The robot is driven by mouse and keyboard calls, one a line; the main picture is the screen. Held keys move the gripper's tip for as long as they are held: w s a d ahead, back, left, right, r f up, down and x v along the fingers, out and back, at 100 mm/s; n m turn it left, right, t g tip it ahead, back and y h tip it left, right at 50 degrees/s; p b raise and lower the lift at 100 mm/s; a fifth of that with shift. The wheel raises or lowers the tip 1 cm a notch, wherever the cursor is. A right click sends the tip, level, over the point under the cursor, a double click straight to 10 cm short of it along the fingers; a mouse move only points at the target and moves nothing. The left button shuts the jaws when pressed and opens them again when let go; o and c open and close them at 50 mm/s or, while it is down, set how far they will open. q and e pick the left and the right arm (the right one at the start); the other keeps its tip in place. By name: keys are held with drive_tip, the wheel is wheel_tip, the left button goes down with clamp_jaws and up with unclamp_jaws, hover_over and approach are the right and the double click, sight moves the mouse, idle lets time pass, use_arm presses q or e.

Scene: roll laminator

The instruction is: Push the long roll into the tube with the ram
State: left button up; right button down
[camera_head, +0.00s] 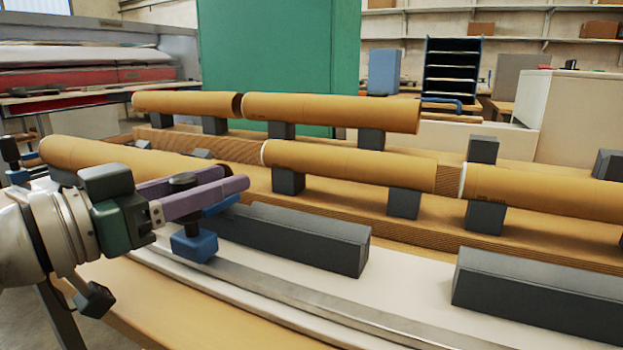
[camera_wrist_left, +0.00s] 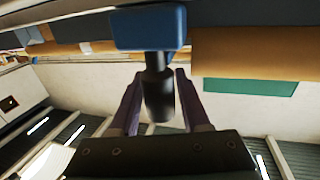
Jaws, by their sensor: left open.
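The ram shows as a blue block (camera_head: 193,247) with a dark upright handle (camera_head: 183,181), on a metal rail along the table's near side. My left gripper (camera_head: 215,186), with purple fingers, is open around the handle, one finger on each side. The left wrist view shows the dark handle (camera_wrist_left: 159,98) between the fingers, below the blue block (camera_wrist_left: 150,28); contact cannot be told. Brown cylinders lie in the front row: one at left (camera_head: 125,153), partly behind my gripper, one in the middle (camera_head: 350,165), one at right (camera_head: 545,187). I cannot tell which is roll or tube. My right gripper is out of view.
Dark long blocks (camera_head: 295,238) (camera_head: 540,295) stand on the white tabletop (camera_head: 408,285), with a gap between them. More brown cylinders (camera_head: 330,111) rest on dark supports behind. A green panel (camera_head: 280,50) and shelves are in the background.

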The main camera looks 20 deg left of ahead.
use_arm(q)
drive_tip(key=shift+c, duration=0.3)
clamp_jaws()
idle(0.3)
